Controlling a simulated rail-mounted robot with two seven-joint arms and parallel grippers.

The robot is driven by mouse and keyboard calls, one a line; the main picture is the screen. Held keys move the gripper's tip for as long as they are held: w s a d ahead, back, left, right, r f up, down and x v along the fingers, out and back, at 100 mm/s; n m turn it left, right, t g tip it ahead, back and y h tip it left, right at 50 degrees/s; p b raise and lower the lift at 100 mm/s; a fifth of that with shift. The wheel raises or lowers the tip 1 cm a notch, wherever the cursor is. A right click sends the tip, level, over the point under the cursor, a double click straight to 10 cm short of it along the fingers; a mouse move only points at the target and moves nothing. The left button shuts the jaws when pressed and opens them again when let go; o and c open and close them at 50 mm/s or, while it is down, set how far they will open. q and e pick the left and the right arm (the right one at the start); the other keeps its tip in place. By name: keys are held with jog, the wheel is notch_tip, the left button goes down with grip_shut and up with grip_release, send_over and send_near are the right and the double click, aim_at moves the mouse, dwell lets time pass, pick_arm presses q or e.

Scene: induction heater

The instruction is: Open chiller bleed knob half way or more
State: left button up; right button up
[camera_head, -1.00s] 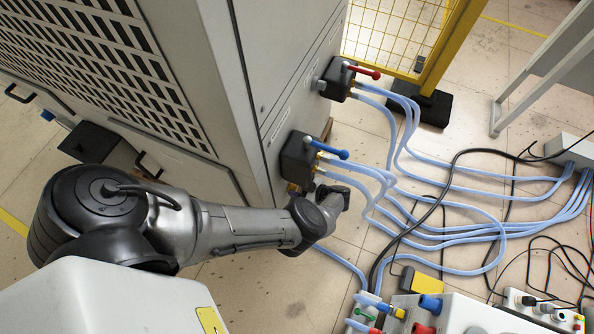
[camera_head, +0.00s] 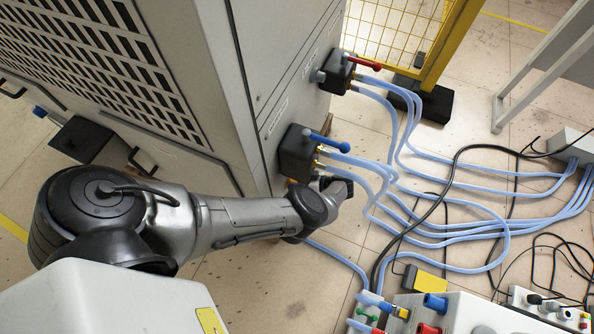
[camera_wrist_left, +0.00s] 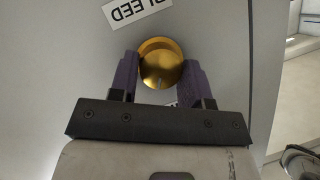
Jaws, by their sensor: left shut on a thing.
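The bleed knob is a round gold knob (camera_wrist_left: 160,66) on the grey chiller panel, under an upside-down "BLEED" label (camera_wrist_left: 137,9) in the left wrist view. My left gripper (camera_wrist_left: 160,80) has one purple finger on each side of the knob and is shut on it. A faint mark shows on the knob's face, but how far it is turned is hard to tell. In the head view the grey chiller (camera_head: 190,40) stands at upper left, and my left gripper (camera_head: 338,186) is low beside its side panel. The knob is hidden there. My right gripper is out of view.
A valve block with a blue lever (camera_head: 326,142) sits just above my left gripper, and one with a red lever (camera_head: 362,62) is farther back. Light-blue hoses (camera_head: 440,180) run close by to the right. A yellow fence (camera_head: 450,45) stands behind.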

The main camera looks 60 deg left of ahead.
pick_arm(q)
jog(key=shift+f+m+g, duration=0.15)
jog(key=shift+m+g, duration=0.15)
jog(key=shift+m, duration=0.1)
jog(key=o, duration=0.9)
jog(key=shift+s+a, duration=0.1)
jog(key=shift+a, duration=0.1)
jog(key=shift+w+d+r, duration=0.2)
